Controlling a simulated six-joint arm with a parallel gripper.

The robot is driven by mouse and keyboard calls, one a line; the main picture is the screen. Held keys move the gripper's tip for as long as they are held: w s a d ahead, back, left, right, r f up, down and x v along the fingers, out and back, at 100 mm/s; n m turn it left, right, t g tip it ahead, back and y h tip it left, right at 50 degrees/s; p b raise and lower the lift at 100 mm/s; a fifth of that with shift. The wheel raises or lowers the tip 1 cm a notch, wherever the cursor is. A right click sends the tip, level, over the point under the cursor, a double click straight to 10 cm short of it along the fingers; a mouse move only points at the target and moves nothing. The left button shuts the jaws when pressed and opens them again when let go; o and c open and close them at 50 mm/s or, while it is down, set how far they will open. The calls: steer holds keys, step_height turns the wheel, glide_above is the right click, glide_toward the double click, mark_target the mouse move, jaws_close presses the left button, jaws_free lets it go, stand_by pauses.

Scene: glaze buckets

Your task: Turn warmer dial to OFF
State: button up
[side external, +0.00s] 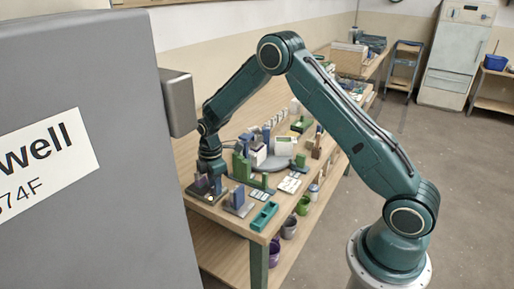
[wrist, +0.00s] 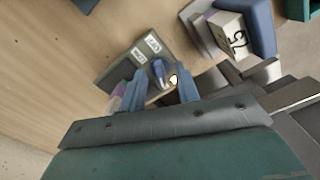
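The warmer is a dark flat panel (wrist: 122,66) on the table with two small white labels; their lettering is too small to read surely. A blue-grey dial (wrist: 158,70) stands on it, beside a glowing yellow light (wrist: 173,80). My gripper (wrist: 164,82) points down over the panel, with its two blue fingers apart on either side of the dial. I see gaps and no clear contact. In the side external view, my gripper (side external: 211,178) is low over the near end of the table; the dial is hidden there.
A block marked with a number (wrist: 232,35) stands to the right in the wrist view. On the table (side external: 229,216), a teal tray (side external: 264,216) and several blocks stand close by. A large grey cabinet (side external: 90,160) fills the left foreground. Bare wood lies left of the panel.

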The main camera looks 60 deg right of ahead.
jaws_close()
